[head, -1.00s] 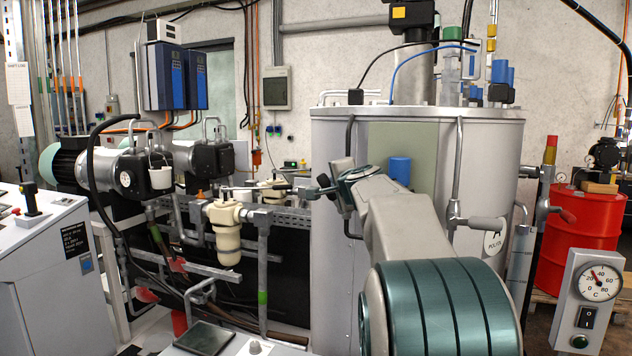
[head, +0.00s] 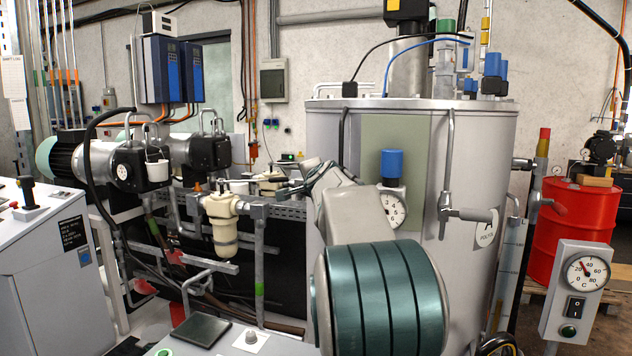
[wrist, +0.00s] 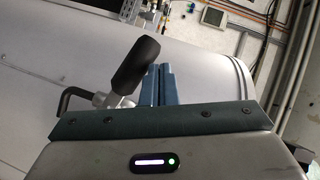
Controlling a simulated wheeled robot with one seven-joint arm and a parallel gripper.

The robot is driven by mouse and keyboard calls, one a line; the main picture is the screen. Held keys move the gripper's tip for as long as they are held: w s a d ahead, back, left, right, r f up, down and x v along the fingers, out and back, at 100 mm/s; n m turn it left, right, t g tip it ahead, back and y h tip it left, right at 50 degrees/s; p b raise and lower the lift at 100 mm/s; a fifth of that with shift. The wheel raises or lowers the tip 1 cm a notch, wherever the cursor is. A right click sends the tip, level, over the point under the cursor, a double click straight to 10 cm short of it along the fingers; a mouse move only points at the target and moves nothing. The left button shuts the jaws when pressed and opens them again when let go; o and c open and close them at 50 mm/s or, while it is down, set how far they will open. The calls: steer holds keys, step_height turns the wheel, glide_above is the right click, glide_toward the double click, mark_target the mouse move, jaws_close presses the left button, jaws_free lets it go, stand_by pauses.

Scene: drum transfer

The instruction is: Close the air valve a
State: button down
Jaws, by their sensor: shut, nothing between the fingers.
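In the wrist view a valve with a thick black handle (wrist: 137,62) stands out from the pale tank wall; I take it for the air valve, though no label on it can be read. Its metal body (wrist: 112,99) joins a bent dark pipe at the left. My gripper (wrist: 158,72) is shut and empty, its two blue-grey fingers together just right of the handle. Whether they touch it I cannot tell. In the head view my arm reaches to the left front of the tank (head: 470,140), which is marked A; this black-handled valve cannot be made out there.
A blue-capped regulator (head: 391,163) with a dial gauge (head: 393,208) sits close behind my arm. A cream filter (head: 222,222) and piping stand to the left. A red drum (head: 572,225) is farther right.

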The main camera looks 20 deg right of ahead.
steer(key=shift+w+a+f+b, duration=0.3)
steer(key=shift+w+a+f, duration=0.1)
steer(key=shift+f, duration=0.3)
stand_by(0.4)
steer(key=s+a+r+p, duration=0.6)
steer(key=s+r+p, duration=0.1)
steer(key=r+p, duration=0.2)
steer(key=shift+r, duration=0.2)
stand_by(0.4)
